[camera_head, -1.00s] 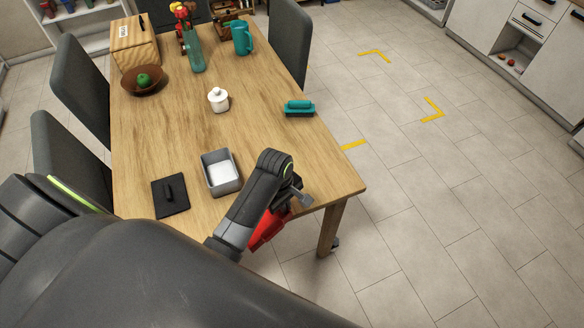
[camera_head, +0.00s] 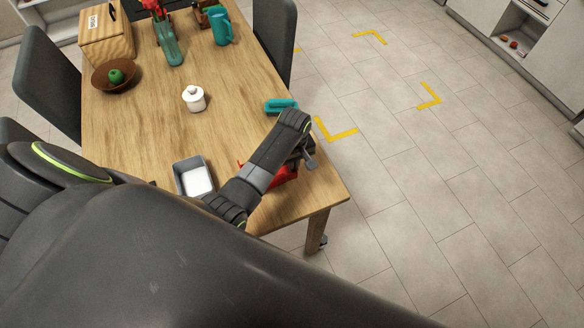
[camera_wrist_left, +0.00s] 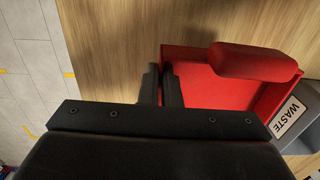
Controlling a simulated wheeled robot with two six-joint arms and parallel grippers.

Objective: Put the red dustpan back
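The red dustpan (camera_head: 286,176) is partly hidden under my left forearm in the head view, over the table's right front part. In the left wrist view the dustpan (camera_wrist_left: 215,88) shows its red pan and thick rounded handle. My left gripper (camera_head: 306,160) is at the dustpan. In the left wrist view its two dark fingers (camera_wrist_left: 161,86) are close together at the pan's left wall, one on each side of it. I cannot tell whether the dustpan touches the tabletop. My right gripper is not in view.
A grey tub (camera_head: 180,176) with white inside stands left of my forearm; a grey surface labelled WASTE (camera_wrist_left: 292,118) shows in the wrist view. A teal brush (camera_head: 281,106) and white jar (camera_head: 194,98) lie beyond. Yellow corner marks (camera_head: 432,97) are on the clear floor.

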